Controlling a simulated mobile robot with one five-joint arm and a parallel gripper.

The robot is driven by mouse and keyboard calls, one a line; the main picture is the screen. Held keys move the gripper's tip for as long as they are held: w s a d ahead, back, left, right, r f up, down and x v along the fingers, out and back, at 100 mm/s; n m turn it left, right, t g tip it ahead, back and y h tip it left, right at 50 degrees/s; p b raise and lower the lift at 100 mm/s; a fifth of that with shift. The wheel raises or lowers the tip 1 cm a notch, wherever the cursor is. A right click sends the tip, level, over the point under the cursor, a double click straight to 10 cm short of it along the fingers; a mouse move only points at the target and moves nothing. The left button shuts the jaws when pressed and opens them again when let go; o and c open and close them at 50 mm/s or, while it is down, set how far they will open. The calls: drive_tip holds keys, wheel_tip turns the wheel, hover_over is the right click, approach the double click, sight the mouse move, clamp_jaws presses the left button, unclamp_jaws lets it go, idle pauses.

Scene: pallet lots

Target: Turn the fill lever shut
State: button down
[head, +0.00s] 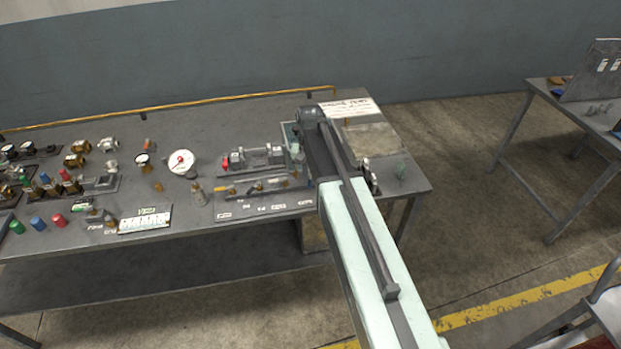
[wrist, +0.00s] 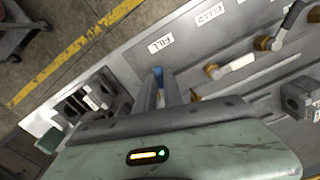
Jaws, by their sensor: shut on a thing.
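The fill lever (wrist: 158,72) shows in the wrist view as a small blue end between my fingers, beside a white label (wrist: 160,45) reading FILL. My gripper (wrist: 160,82) is shut on this lever. Most of the lever is hidden by the fingers and the gripper body. A brass piece (wrist: 195,95) shows just right of the fingers; I cannot tell how it joins the lever. In the head view my arm reaches over the bench's right part and hides the fingertips and the lever.
A pale-handled lever (wrist: 236,63) on a brass fitting stands right of my gripper. A dark clamp-like block (wrist: 96,97) is close on the left. On the bench (head: 210,130) are a round gauge (head: 182,163), fittings and bottles. A second table (head: 590,112) stands right, across clear floor.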

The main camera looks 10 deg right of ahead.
drive_tip(key=m, duration=0.2)
drive_tip(key=a+m, duration=0.1)
drive_tip(key=m, duration=0.1)
drive_tip(key=shift+w+a, duration=0.15)
drive_tip(key=shift+w, duration=0.25)
drive_tip(key=m, duration=0.2)
drive_tip(key=w+a+m, duration=0.1)
drive_tip(key=m, duration=0.2)
drive_tip(key=w+m, duration=0.1)
drive_tip(key=m, duration=0.1)
drive_tip(key=shift+a, duration=0.2)
drive_tip(key=shift+w+m, duration=0.3)
drive_tip(key=shift+m, duration=0.6)
drive_tip(key=shift+w+m, duration=0.25)
drive_tip(key=shift+m, duration=0.65)
drive_tip(key=c, duration=1.5)
unclamp_jaws()
drive_tip(key=shift+o, duration=0.2)
